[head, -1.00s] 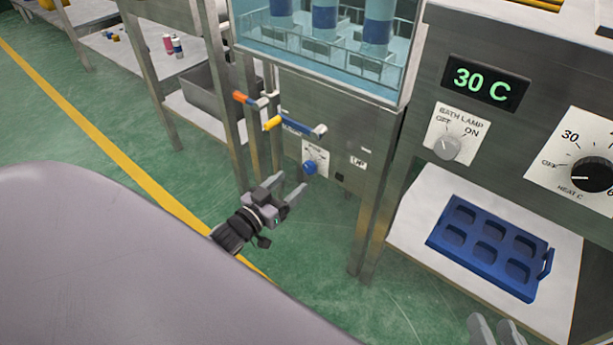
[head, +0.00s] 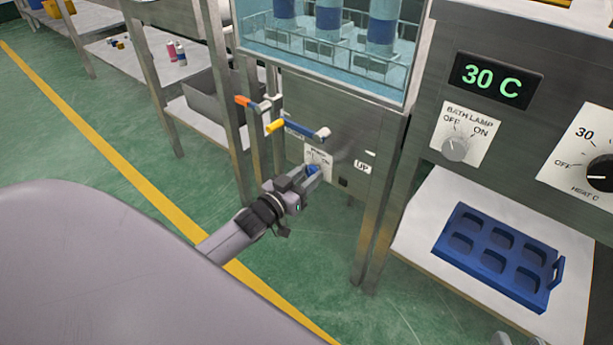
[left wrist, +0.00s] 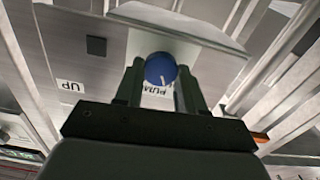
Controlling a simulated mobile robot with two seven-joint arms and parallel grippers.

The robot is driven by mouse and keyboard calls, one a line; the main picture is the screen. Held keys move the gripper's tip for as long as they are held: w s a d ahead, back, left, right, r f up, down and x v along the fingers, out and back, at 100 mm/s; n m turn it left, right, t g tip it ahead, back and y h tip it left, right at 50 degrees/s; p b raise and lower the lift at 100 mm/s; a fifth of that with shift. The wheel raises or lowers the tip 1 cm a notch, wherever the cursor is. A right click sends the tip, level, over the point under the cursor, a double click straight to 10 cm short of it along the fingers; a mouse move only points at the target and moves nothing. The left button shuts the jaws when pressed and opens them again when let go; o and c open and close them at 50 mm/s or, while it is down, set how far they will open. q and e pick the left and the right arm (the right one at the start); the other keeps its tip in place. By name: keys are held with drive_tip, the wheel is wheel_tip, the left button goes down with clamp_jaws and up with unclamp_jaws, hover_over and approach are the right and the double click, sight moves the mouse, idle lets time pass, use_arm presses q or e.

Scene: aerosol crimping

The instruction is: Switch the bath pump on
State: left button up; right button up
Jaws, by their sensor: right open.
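The blue pump knob (head: 312,169) sits on a white label plate (head: 318,155) on the metal front below the bath. The left wrist view shows the knob (left wrist: 160,68) with a pale pointer line and part of the word PUMP. My left gripper (head: 310,177) is at the knob, with one finger on each side. Its fingers (left wrist: 160,85) look closed against the knob's sides. The gripper hides part of the label, so I cannot read the knob's setting. My right gripper (head: 515,340) just shows at the bottom right edge.
An orange-tipped lever (head: 243,101) and a yellow-tipped lever (head: 276,125) stick out above the knob. The glass bath (head: 322,60) is above them. The bath lamp knob (head: 455,149) and a blue tray (head: 545,298) are at right.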

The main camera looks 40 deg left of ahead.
use_arm(q)
drive_tip(key=shift+c, duration=0.7)
drive_tip(key=shift+m, duration=0.3)
drive_tip(key=shift+m+p, duration=0.4)
drive_tip(key=shift+m, duration=1.4)
drive_tip(key=m, duration=0.2)
drive_tip(key=shift+f+m+p, duration=0.1)
drive_tip(key=shift+m+p, duration=0.2)
drive_tip(key=shift+m, duration=0.1)
drive_tip(key=m, duration=0.3)
drive_tip(key=shift+d+m, duration=0.1)
drive_tip(key=shift+m, duration=0.8)
use_arm(e)
drive_tip(key=shift+w+a+g, duration=0.15)
drive_tip(key=shift+a+g, duration=0.15)
drive_tip(key=shift+a, duration=0.05)
